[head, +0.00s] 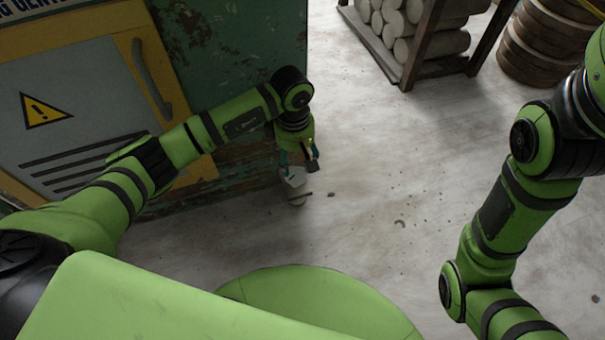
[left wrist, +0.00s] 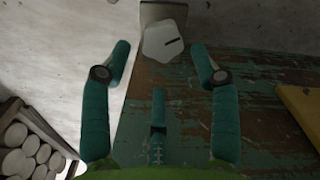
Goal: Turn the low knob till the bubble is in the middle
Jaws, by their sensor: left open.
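A white, many-sided knob (left wrist: 165,42) with a dark slot-like mark sits by a grey bracket at the low edge of the green cabinet side. In the head view the white knob (head: 296,178) shows just under my left gripper (head: 298,160). In the left wrist view my left gripper (left wrist: 160,68) is open, its teal fingers apart, with the knob beyond and between the tips, apart from them. My right gripper is out of view.
The worn green cabinet (head: 225,40) has a grey and yellow door (head: 80,80) with a handle (head: 151,80). A rack (head: 410,75) of pale rolls and a stack of round brown discs (head: 545,45) stand at the back right. The pale floor (head: 390,160) between is mostly clear, with small scraps.

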